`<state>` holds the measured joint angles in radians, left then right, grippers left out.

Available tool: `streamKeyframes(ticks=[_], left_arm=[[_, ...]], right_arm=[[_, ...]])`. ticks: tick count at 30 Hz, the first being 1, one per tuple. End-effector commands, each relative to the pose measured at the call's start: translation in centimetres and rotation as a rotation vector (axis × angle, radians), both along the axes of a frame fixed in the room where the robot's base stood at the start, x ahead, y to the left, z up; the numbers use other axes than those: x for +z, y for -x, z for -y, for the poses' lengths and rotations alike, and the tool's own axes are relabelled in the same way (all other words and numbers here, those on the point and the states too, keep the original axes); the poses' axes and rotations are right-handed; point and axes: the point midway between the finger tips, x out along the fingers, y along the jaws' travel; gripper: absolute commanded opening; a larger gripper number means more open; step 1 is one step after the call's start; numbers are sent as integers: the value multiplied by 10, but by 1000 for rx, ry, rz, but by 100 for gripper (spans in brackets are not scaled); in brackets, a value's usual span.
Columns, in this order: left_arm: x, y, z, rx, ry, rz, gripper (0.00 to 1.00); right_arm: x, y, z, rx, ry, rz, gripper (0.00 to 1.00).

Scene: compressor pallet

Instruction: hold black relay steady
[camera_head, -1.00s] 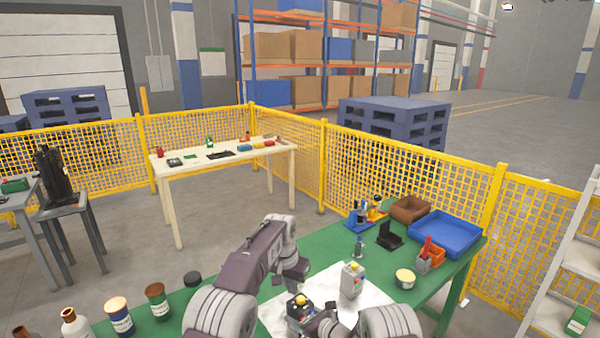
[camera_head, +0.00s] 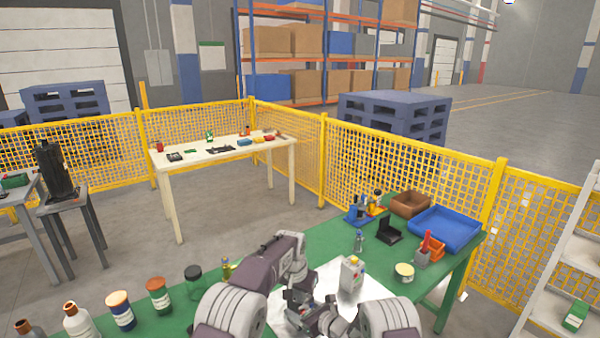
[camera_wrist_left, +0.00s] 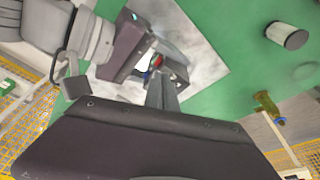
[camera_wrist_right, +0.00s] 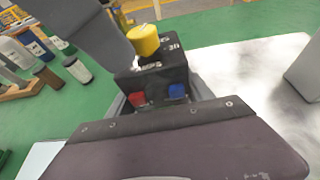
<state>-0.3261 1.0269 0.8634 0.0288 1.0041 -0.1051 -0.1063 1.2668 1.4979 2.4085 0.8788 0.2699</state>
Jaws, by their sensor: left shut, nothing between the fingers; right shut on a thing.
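The black relay (camera_wrist_right: 160,80) is a dark block with a yellow knob on top and red and blue terminals on its near face. My right gripper (camera_wrist_right: 158,97) is shut on it, with fingers at its sides. In the head view the relay is mostly hidden behind my left gripper (camera_head: 299,297), above the pale mat (camera_head: 372,288). In the left wrist view my left gripper (camera_wrist_left: 163,82) is shut and empty, its tips close to the relay's red and blue parts (camera_wrist_left: 154,66). I cannot tell whether they touch it.
Several jars, including a dark-lidded one (camera_head: 194,282), line the green table's left side.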

Motion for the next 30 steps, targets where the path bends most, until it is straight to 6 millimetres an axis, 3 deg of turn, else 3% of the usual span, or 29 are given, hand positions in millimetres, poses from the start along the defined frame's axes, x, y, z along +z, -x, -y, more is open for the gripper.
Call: streamKeyframes(ticks=[30], left_arm=[[1, -5, -9, 1, -1, 3, 0]], right_arm=[[0, 0, 0, 1, 0, 0, 1]])
